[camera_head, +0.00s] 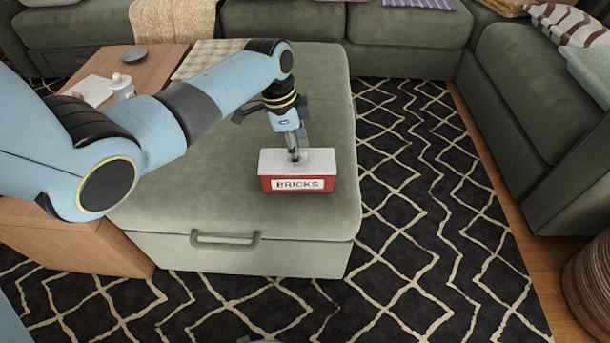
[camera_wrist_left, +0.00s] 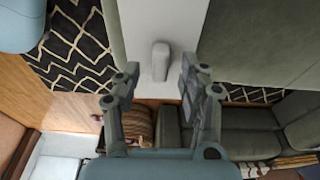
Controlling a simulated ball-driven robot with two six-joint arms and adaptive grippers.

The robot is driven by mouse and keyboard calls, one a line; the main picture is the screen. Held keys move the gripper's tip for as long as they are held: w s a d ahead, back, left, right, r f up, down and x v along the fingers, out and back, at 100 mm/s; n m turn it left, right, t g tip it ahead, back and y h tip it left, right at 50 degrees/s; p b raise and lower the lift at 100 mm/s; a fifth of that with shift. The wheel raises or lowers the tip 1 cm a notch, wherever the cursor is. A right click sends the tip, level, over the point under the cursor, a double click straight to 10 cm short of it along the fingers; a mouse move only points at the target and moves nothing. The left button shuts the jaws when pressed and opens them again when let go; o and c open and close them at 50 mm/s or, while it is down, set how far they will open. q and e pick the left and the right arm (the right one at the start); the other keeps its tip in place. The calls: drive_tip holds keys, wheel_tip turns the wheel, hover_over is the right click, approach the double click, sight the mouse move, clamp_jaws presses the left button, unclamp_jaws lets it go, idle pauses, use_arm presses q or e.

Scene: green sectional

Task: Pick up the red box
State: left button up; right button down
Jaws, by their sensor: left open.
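The red box (camera_head: 298,184) has a white lid and a white label reading BRICKS. It sits upright on the green ottoman (camera_head: 230,208), near its front right. My left gripper (camera_head: 293,148) is right above the lid, pointing down, and its fingers partly hide the top. In the left wrist view the pale lid (camera_wrist_left: 158,22) carries a small grey handle (camera_wrist_left: 160,62). The open fingers of my left gripper (camera_wrist_left: 158,72) stand on either side of this handle, with gaps visible; I cannot tell their exact height. My right gripper is not in view.
A wooden tray table (camera_head: 150,68) with a white book and small items lies left of the ottoman, under my left arm. Green sofa sections (camera_head: 405,30) line the back and right. The patterned rug (camera_head: 430,190) right of the ottoman is clear.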

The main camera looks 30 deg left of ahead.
use_arm(q)
drive_tip(key=shift+f, duration=0.35)
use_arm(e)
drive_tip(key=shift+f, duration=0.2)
use_arm(q)
drive_tip(key=shift+f, duration=0.25)
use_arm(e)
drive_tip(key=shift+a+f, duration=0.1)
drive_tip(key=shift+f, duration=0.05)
use_arm(q)
drive_tip(key=shift+r, duration=0.2)
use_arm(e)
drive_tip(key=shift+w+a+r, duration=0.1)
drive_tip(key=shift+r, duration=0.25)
use_arm(q)
clamp_jaws()
drive_tip(key=shift+w, duration=0.1)
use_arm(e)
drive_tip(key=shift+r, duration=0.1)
